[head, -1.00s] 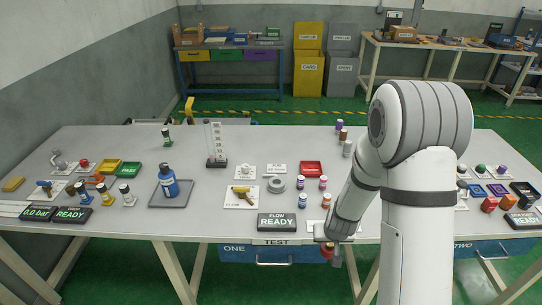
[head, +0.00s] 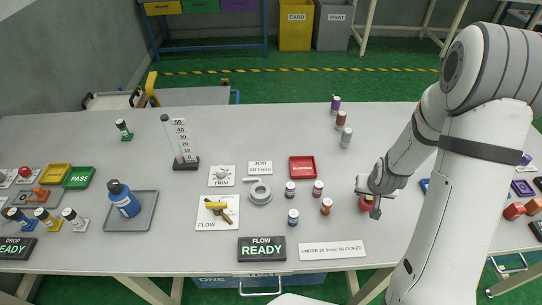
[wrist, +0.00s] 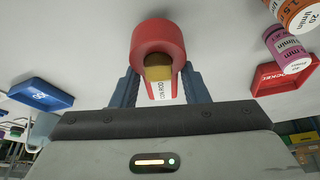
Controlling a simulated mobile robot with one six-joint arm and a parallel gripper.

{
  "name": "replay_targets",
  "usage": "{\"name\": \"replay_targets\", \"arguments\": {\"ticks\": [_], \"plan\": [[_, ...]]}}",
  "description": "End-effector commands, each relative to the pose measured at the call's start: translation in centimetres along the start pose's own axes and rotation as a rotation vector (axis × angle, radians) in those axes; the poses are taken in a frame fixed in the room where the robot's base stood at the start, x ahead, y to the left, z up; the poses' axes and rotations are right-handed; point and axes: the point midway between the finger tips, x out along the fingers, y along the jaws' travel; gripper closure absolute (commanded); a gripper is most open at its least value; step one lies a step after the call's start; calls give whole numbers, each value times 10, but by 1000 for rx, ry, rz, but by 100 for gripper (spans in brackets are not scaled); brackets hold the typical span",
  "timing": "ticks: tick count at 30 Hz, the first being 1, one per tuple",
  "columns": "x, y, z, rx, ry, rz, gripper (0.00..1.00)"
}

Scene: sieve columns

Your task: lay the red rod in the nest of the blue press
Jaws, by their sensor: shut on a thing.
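My gripper (head: 370,205) is over the right part of the table. It is shut on a red, round piece with a brass-coloured core and a white label. The piece shows between the fingers in the wrist view (wrist: 150,38) and as a small bit of red in the head view (head: 362,204).
A blue tray (wrist: 40,93) lies near the gripper. Several small labelled bottles (head: 292,217) and a red BLOCKED tray (head: 302,167) stand left of the gripper. A FLOW READY display (head: 262,249) and a white sign (head: 332,250) lie along the front edge.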

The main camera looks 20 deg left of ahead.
Motion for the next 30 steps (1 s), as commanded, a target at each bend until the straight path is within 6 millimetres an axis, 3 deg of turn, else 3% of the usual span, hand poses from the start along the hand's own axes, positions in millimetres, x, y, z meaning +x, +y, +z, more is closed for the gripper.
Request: {"name": "replay_targets", "arguments": {"ticks": [12,16,22,27,30], "plan": [[1,3,-1,2,1,1,86],[10,-5,-17,-20,8,-2,86],[20,-52,-74,-118,13,-45,91],[4,-94,-112,-197,10,-77,91],[-8,-110,-124,-228,7,-92,91]]}}
